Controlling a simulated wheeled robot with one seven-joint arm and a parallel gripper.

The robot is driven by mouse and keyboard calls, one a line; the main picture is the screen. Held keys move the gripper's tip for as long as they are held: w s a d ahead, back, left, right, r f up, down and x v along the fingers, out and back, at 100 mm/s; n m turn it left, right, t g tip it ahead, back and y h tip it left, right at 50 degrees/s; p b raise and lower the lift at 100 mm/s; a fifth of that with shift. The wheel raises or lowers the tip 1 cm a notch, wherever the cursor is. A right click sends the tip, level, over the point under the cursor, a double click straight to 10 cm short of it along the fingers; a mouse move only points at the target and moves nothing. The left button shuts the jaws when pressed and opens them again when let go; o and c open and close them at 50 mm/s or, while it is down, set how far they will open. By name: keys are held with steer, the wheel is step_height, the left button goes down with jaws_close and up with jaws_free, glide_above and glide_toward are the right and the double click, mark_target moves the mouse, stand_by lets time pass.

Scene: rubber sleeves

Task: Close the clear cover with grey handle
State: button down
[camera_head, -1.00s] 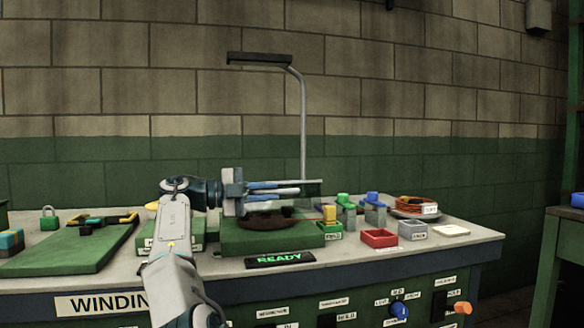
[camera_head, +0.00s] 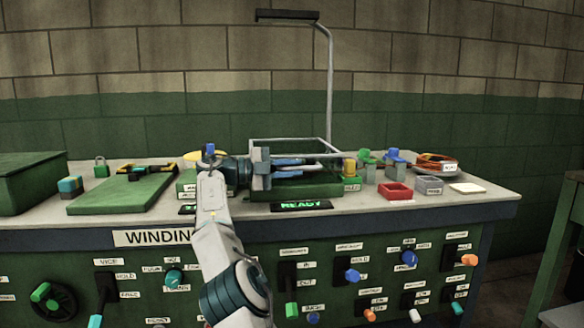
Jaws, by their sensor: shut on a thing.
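The clear cover (camera_head: 292,141) shows as a see-through, pale-edged frame over the green base box (camera_head: 300,190) in the middle of the bench. A grey bar, which looks like its handle (camera_head: 328,156), runs along the near side. My gripper (camera_head: 300,167) reaches in from the left at the cover's front. Its blue fingers are shut at the handle, though the exact contact is hard to see. My gripper and wrist hide the cover's left part. I cannot tell whether the cover sits fully down on the base.
A lit READY sign (camera_head: 302,205) lies in front of the base. Coloured posts, a red tray (camera_head: 395,191), a grey tray (camera_head: 428,185) and a wire coil (camera_head: 437,162) are at right. A lamp post (camera_head: 329,85) stands behind. A green board (camera_head: 122,192) lies at left.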

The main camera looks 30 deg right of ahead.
steer(key=shift+w+f, duration=0.15)
steer(key=shift+f, duration=0.5)
steer(key=c, duration=1.5)
jaws_free()
steer(key=shift+o, duration=0.2)
steer(key=shift+r, duration=0.25)
steer(key=shift+p+v, duration=6.9)
steer(key=shift+p, duration=0.1)
